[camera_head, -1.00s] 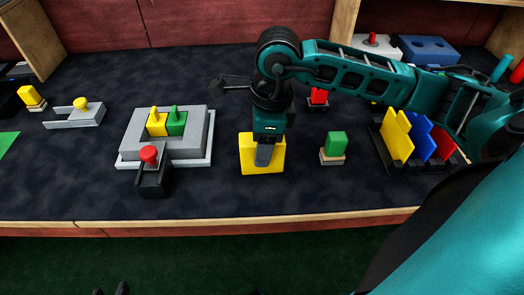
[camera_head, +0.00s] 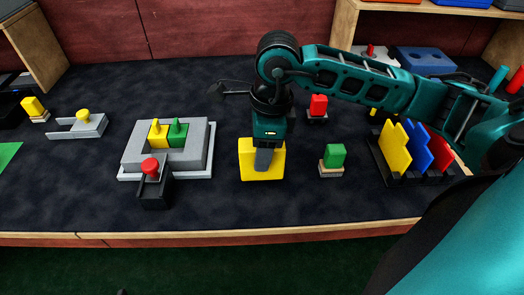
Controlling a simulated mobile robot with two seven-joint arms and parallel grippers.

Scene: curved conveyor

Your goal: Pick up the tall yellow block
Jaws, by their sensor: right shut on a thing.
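A large yellow block (camera_head: 247,171) stands on the dark table near the front, at the middle of the view. My right gripper (camera_head: 264,160) comes down over it from above and is shut on it. The gripper hides part of the block's top and front face. I cannot tell whether the block's underside touches the table. My left gripper does not show clearly; only a tiny dark tip is at the bottom edge.
To the left is a grey fixture (camera_head: 198,154) with yellow and green pieces, a red-knobbed black part (camera_head: 152,187) in front. To the right are a green block on a base (camera_head: 333,157) and a black rack (camera_head: 437,181) of coloured plates. The table's front edge (camera_head: 200,235) is close.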

